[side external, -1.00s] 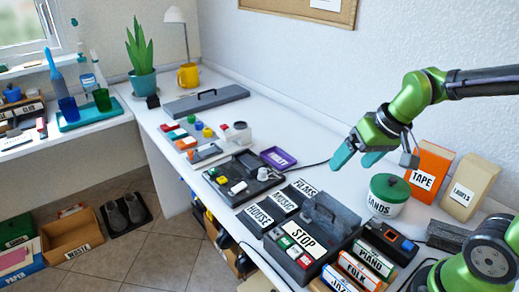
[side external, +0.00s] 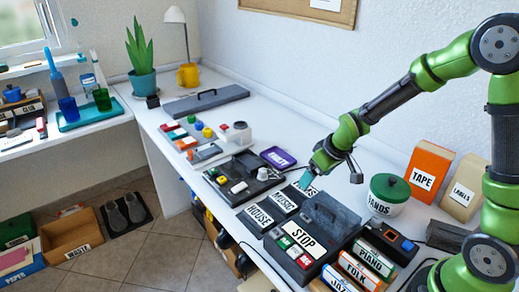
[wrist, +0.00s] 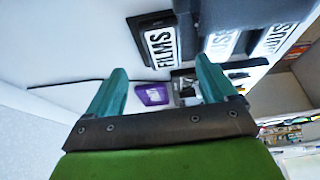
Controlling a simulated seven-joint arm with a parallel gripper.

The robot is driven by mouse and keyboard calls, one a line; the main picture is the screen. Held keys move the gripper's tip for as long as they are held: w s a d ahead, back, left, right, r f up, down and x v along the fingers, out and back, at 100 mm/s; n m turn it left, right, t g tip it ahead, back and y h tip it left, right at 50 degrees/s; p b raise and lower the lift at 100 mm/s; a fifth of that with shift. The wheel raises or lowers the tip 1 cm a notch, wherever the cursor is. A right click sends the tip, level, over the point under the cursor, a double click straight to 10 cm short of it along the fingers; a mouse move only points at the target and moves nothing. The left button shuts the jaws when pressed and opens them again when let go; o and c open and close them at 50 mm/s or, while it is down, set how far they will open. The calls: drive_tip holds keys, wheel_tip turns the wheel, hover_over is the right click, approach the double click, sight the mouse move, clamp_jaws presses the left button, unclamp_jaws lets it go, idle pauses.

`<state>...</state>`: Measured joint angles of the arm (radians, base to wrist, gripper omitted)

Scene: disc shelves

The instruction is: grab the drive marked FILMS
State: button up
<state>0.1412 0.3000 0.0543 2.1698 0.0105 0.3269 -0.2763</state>
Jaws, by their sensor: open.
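The FILMS drive (side external: 312,191) is a dark flat block with a white label, lying at the back of the row with MUSIC (side external: 285,202) and HOUSE (side external: 260,216). In the side view my gripper (side external: 308,180) is over it and hides part of its label. In the wrist view the drive (wrist: 158,42) shows at the top, its FILMS label readable, beyond the fingertips and not between them. My gripper (wrist: 162,72) is open and empty, with teal fingers. I cannot tell the exact height above the drive.
A grey case with a STOP panel (side external: 296,245) stands to the right of the drives. A purple box (side external: 277,157) and a dark tray of switches (side external: 243,172) lie to the left.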

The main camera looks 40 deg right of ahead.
drive_tip(key=shift+a+x, duration=0.15)
drive_tip(key=shift+x, duration=1.4)
drive_tip(key=shift+a+x, duration=0.1)
drive_tip(key=shift+x, duration=1.5)
drive_tip(key=shift+r, duration=0.1)
drive_tip(key=c, duration=1.2)
